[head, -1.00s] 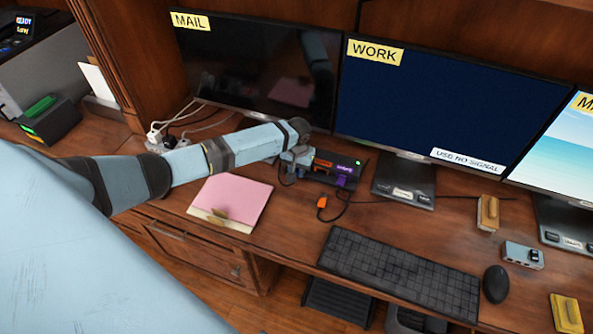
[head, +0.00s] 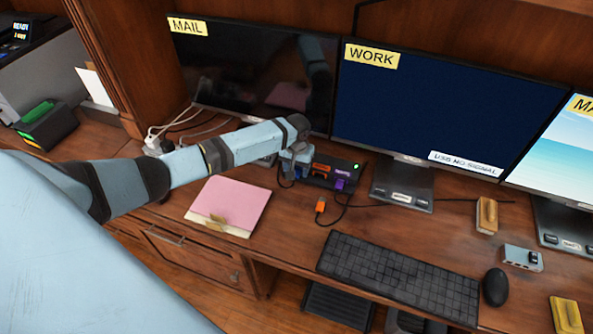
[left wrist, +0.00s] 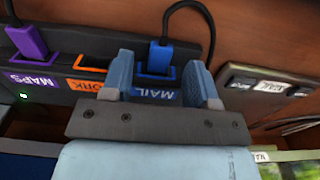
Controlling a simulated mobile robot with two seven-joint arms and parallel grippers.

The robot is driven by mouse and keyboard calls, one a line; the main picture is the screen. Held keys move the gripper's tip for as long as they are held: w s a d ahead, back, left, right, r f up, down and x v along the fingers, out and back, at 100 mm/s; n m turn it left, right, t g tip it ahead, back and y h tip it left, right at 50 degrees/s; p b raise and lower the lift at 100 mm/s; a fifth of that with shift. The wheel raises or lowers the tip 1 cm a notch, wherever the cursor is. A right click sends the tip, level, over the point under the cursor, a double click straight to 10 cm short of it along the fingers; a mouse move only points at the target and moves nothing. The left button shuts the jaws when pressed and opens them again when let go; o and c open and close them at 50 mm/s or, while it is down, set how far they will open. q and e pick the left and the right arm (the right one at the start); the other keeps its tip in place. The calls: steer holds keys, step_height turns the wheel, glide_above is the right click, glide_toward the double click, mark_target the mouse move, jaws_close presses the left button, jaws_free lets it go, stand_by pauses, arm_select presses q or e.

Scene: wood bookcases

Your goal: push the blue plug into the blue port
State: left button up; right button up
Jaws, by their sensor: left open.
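In the left wrist view the blue plug (left wrist: 160,55), with a black cable looping up from it, stands at the blue-rimmed port (left wrist: 144,69) marked MAIL. Its lower end overlaps the port; I cannot tell how deep it sits. My left gripper (left wrist: 160,75) is open, one finger on each side of the plug, with visible gaps to both. In the head view my left gripper (head: 288,165) is at the left end of the dark dock (head: 322,164) and hides part of it. My right gripper is not in view.
Beside the blue port are an orange port (left wrist: 90,62) marked WORK and a purple plug (left wrist: 27,42) at MAPS. An orange plug (head: 320,206) lies on the desk. A pink pad (head: 230,203), keyboard (head: 400,277) and mouse (head: 495,286) are nearby. Monitors stand behind.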

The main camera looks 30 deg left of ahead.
mark_target(297, 174)
arm_select(q)
step_height(297, 174, up, 12)
stand_by(0.3)
steer(key=shift+f, duration=0.1)
stand_by(0.3)
